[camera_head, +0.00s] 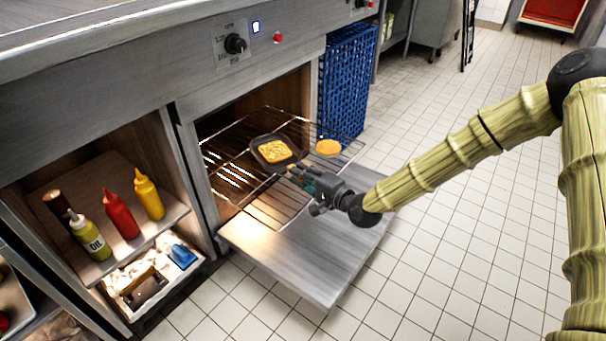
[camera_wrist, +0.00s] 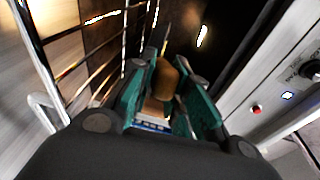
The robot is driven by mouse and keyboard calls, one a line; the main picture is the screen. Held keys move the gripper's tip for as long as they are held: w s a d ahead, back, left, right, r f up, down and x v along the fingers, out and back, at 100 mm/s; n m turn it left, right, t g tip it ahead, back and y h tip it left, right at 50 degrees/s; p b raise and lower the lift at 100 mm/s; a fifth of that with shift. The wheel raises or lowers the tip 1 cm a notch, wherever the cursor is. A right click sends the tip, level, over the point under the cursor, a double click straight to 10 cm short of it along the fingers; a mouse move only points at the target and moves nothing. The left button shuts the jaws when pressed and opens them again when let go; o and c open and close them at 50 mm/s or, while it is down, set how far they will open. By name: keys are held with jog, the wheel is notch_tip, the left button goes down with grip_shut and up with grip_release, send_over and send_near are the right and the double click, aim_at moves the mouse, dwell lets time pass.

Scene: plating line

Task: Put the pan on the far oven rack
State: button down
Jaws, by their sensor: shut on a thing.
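The pan (camera_head: 266,165) is dark and squarish, with yellow food (camera_head: 274,151) in it. It sits level on or just above the wire oven rack (camera_head: 262,212); I cannot tell whether it touches. My gripper (camera_head: 298,177) is at the pan's near right side, shut on its handle. In the wrist view my green fingers (camera_wrist: 158,98) close around the brown handle (camera_wrist: 167,80), and a dark surface (camera_wrist: 222,40), likely the pan, lies beyond. The rack wires show at the upper left there (camera_wrist: 95,45). Which rack is the far one is unclear.
The oven door (camera_head: 300,260) is folded down below the rack. A round yellow item (camera_head: 328,147) is at the rack's right side. A blue crate stack (camera_head: 345,85) stands close beside the oven. Bottles (camera_head: 121,216) stand on the left shelf. The tiled floor at right is clear.

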aim_at(297, 157)
jog(key=w+b, duration=0.1)
jog(key=w, duration=0.3)
jog(key=w+b, duration=0.1)
jog(key=w, duration=0.2)
jog(key=shift+d+f+b, duration=0.25)
jog(key=shift+b, duration=0.1)
jog(key=shift+w+f+b, duration=0.15)
jog(key=shift+f+b, duration=0.15)
jog(key=shift+f, duration=0.05)
jog(key=shift+f+b, duration=1)
jog(key=shift+f, duration=0.45)
jog(key=c, duration=1.6)
grip_release()
jog(key=shift+f, duration=0.1)
jog(key=shift+c, duration=0.2)
